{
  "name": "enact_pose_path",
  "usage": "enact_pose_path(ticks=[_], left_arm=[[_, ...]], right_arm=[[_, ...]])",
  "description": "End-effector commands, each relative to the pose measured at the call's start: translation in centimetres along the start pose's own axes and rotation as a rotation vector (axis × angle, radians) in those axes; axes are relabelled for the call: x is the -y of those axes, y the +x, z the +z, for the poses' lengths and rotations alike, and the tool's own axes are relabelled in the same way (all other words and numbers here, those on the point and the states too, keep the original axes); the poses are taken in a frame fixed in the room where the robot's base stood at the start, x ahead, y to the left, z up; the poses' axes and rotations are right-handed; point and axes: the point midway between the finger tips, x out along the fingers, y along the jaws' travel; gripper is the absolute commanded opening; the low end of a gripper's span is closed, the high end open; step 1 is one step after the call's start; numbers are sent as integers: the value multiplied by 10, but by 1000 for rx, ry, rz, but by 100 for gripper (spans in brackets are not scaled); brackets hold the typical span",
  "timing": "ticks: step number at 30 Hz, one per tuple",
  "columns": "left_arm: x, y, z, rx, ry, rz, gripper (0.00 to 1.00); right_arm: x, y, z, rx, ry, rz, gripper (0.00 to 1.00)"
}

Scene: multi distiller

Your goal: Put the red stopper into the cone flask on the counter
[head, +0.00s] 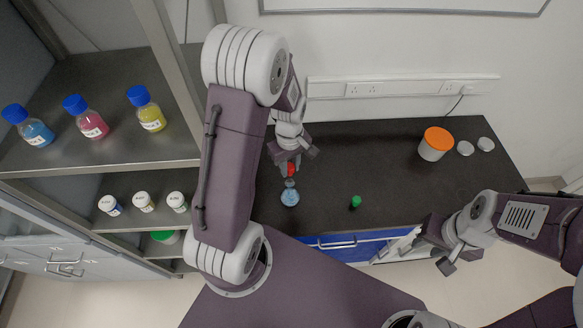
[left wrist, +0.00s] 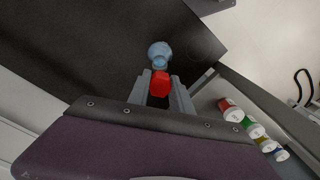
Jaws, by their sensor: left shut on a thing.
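The red stopper (head: 291,169) is held between the fingers of my left gripper (head: 289,166), which is shut on it. The stopper also shows in the left wrist view (left wrist: 160,83) between the two grey fingers. The cone flask (head: 290,196), with blue liquid, stands on the dark counter (head: 325,160). In the head view the stopper is just above the flask's mouth; whether they touch I cannot tell. In the left wrist view the flask (left wrist: 159,52) lies just beyond the stopper. My right gripper (head: 436,253) is empty and open at the right, in front of the counter edge.
A green stopper (head: 356,202) stands on the counter right of the flask. A white tub with an orange lid (head: 436,143) and two white lids (head: 466,148) are at the back right. Shelves at left hold blue-capped bottles (head: 89,124) and small jars (head: 143,202).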

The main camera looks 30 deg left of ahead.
Motion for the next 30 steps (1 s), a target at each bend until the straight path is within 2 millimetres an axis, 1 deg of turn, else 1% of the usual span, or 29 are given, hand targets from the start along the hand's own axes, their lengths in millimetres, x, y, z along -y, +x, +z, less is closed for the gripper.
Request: enact_pose_path(ticks=[1,9,13,16,30], left_arm=[[0,7,0,0,0,0,0],[0,37,0,0,0,0,0],[0,48,0,0,0,0,0],[0,51,0,0,0,0,0],[0,50,0,0,0,0,0]], right_arm=[[0,7,1,0,0,0,32],[-1,35,4,0,0,0,32],[-1,45,5,0,0,0,32],[-1,47,5,0,0,0,32],[-1,45,5,0,0,0,32]])
